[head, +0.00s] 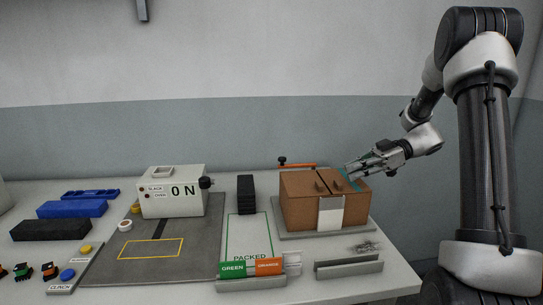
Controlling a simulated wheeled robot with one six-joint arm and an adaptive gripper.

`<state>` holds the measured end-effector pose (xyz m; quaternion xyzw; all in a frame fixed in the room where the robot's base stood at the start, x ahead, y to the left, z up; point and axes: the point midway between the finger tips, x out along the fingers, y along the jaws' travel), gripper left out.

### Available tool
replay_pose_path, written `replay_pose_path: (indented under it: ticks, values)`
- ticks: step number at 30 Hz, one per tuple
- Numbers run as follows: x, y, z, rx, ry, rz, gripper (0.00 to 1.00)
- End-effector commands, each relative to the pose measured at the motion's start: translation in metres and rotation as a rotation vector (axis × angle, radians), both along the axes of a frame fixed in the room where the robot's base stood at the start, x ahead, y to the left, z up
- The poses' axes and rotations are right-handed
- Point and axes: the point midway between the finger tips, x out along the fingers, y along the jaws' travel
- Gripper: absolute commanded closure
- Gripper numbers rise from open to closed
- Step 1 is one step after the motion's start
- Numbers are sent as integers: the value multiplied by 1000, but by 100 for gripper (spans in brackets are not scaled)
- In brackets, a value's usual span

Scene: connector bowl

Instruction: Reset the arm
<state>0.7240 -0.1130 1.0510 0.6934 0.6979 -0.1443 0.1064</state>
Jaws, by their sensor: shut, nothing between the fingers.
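My gripper (358,172) is at the end of my arm on the right. Its fingers are shut and point left, at the upper right of a brown box (297,212). From this view I cannot tell whether the fingertips touch the box. The box has two top flaps with small knobs, a white label (330,213) on its front, and something teal showing at its right top edge.
A white oven unit (172,205) reading "ON" stands on a grey mat (140,268). Blue and black blocks lie at left. A "PACKED" area (249,230), a black stack (246,194), green and orange labels (250,268) and a grey channel (348,269) are near the box.

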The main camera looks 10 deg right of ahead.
Motion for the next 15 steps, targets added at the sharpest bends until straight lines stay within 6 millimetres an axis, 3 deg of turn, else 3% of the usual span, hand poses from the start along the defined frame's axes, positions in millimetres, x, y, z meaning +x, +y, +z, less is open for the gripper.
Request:
replay_pose_path:
  ticks: [4, 7, 15]
  values:
    - [-38, 18, 25, -173, 186, -35, 100]
    - [-79, 26, 40, -351, 351, -121, 100]
    - [-181, 16, 62, -746, 626, -589, 100]
